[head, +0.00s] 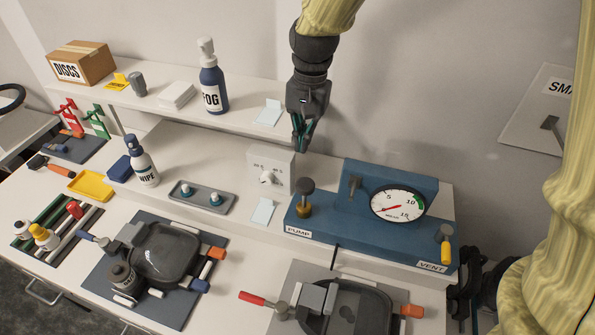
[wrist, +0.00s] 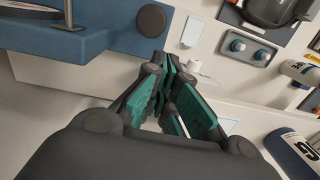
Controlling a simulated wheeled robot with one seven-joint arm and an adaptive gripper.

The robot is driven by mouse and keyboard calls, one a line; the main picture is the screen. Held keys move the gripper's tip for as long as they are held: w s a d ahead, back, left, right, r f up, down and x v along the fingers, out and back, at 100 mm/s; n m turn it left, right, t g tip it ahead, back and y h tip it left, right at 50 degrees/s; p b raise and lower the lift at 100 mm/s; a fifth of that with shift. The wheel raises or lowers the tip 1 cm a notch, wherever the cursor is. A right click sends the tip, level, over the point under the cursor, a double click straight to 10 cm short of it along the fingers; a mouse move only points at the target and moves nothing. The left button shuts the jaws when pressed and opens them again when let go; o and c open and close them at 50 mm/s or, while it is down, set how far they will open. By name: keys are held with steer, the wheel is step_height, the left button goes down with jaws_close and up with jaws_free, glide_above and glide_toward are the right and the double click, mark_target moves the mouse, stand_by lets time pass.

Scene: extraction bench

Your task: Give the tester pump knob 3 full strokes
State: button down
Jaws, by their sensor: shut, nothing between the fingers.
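The blue tester (head: 330,232) stands at the right of the bench, with a round dial gauge (head: 400,203) whose red needle points to the lower left. Its pump knob (head: 305,186) is a dark round cap on a brass collar above the PUMP label, standing raised above the housing. My gripper (head: 302,147) points down, shut and empty, above and behind the knob and apart from it. In the wrist view, my shut fingers with teal pads (wrist: 170,80) are in the middle, and the knob's dark disc (wrist: 152,20) lies just beyond them, not touching.
A yellow-handled vent lever (head: 446,247) is at the tester's right end. A white box with a dial (head: 270,172) stands left of the knob. A FOG bottle (head: 213,88) stands on the shelf behind. A grey tray (head: 202,198) holds two small parts.

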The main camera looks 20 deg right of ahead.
glide_above(310, 178)
steer(key=s, duration=0.5)
step_height(310, 178, down, 2)
steer(key=w+f+g, duration=0.1)
steer(key=w+f, duration=0.5)
steer(key=w, duration=0.2)
steer(key=shift+s+a+b, duration=0.6)
steer(key=shift+s, duration=2.85)
steer(key=w+f, duration=0.4)
steer(key=shift+w+f, duration=0.1)
steer(key=shift+f, duration=0.15)
steer(key=shift+s+d+r, duration=0.1)
steer(key=shift+s+r, duration=0.05)
steer(key=shift+s, duration=0.1)
steer(key=shift+w+d+r+p, duration=0.1)
steer(key=shift+d+r+p, duration=0.35)
steer(key=shift+r, duration=0.2)
step_height(310, 178, up, 12)
steer(key=w+d, duration=0.1)
steer(key=w, duration=0.2)
steer(key=shift+d, duration=0.25)
